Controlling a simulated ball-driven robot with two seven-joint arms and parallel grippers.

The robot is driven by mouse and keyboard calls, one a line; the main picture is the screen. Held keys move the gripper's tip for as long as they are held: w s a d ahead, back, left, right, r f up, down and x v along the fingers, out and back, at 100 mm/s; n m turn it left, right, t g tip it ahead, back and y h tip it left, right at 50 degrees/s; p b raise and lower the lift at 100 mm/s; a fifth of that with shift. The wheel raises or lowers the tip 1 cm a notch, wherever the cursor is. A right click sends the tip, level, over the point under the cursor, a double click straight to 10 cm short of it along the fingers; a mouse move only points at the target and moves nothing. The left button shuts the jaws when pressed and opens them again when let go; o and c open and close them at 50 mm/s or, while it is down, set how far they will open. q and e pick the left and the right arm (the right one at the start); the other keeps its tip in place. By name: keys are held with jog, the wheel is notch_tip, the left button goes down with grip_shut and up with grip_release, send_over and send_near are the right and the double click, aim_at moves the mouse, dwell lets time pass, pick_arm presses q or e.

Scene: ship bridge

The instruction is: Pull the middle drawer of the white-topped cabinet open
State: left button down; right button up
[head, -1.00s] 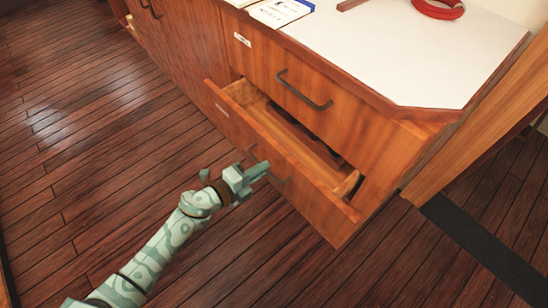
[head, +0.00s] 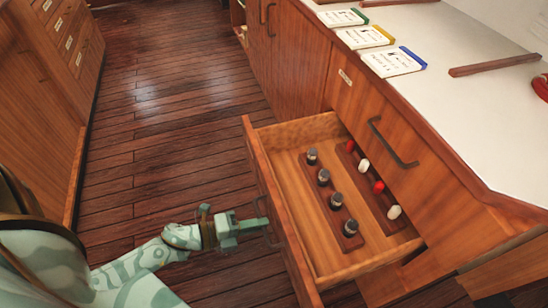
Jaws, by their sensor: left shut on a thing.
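The white-topped cabinet (head: 345,100) stands at the right, with its white top (head: 460,110) in view. Its middle drawer (head: 262,200), below the closed top drawer (head: 395,142), is pulled well out. Inside it, several dark-capped pieces and several red and white pieces stand in two wooden racks (head: 330,205). My left gripper (head: 262,225) is at the front of this drawer, shut on its dark handle (head: 272,236), which is partly hidden by the fingers. My right gripper is not in view.
Coloured-edge cards (head: 393,62), a wooden strip (head: 508,65) and a red object (head: 541,87) lie on the white top. Another wooden cabinet (head: 40,95) stands at the left. Bare plank floor (head: 165,110) lies between the cabinets.

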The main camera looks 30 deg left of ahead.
pick_arm(q)
jog(key=shift+f+v, duration=0.15)
jog(key=shift+v, duration=0.65)
jog(key=shift+f+v, duration=0.2)
jog(key=shift+v, duration=0.55)
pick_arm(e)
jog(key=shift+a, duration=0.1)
pick_arm(q)
jog(key=c, duration=1.5)
grip_release()
jog(key=shift+s, duration=0.1)
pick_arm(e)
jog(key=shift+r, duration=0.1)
